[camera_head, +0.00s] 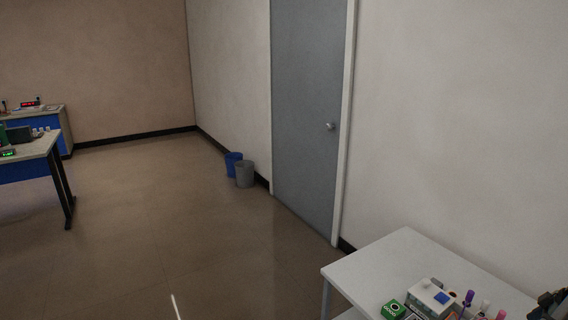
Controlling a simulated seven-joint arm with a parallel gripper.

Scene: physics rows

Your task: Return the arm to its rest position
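I see no part of my arm or my gripper that I can make out with certainty in the head view. Whether the gripper is open or shut is not shown. A dark object (549,303) is cut off at the lower right corner, and I cannot tell what it is.
A pale table (372,262) stands at the lower right, bearing a white box (428,298), a green box (393,309) and several small coloured items. A grey door (306,110), two bins (244,174) and a workbench (38,148) at left surround open floor (150,215).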

